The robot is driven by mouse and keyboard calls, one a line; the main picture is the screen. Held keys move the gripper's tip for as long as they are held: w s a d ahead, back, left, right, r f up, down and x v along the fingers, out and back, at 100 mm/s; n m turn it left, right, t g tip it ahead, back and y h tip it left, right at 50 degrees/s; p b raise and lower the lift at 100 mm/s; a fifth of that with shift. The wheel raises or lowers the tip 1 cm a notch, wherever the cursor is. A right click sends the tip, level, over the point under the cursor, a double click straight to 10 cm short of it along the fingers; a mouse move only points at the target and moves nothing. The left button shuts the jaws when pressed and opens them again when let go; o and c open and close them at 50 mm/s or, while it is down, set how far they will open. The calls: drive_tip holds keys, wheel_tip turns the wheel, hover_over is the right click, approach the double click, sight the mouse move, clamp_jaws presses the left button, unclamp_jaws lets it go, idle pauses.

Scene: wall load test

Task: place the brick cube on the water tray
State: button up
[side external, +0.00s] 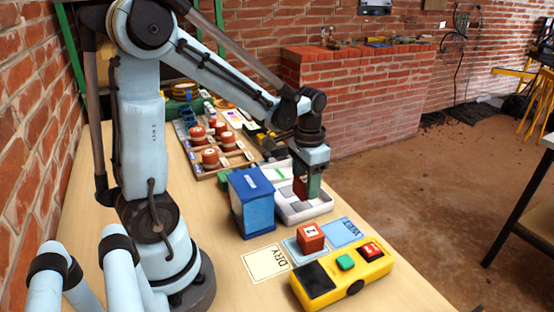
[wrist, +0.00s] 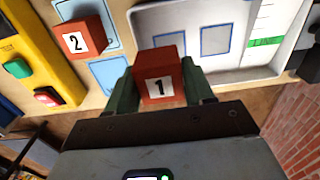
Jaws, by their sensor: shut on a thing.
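My gripper (side external: 307,184) is shut on a red brick cube (wrist: 160,77) marked 1, held between its two dark green fingers. The held cube is partly hidden by the fingers in the side view (side external: 300,186). The white water tray (side external: 318,210) has grey squares in it and stands below the gripper. In the wrist view the tray (wrist: 285,48) shows two outlined squares and a green mark, and the held cube overlaps its near edge. I cannot tell the exact gap between cube and tray.
A second red cube (wrist: 82,40), marked 2, sits on a blue square between the DRY card (side external: 266,262) and WET card (side external: 342,232). A yellow control box (side external: 343,280) is in front. A blue box (side external: 251,202) stands left of the tray. Several round red pieces stand behind.

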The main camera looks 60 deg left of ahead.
sight(302, 206)
drive_tip(key=shift+w+a+f, duration=0.2)
drive_tip(key=shift+a+f, duration=0.3)
drive_tip(key=shift+a, duration=0.25)
drive_tip(key=shift+a+f, duration=0.1)
drive_tip(key=shift+f, duration=1.95)
drive_tip(key=shift+f, duration=0.1)
drive_tip(key=o, duration=0.9)
drive_tip(key=shift+c, duration=0.2)
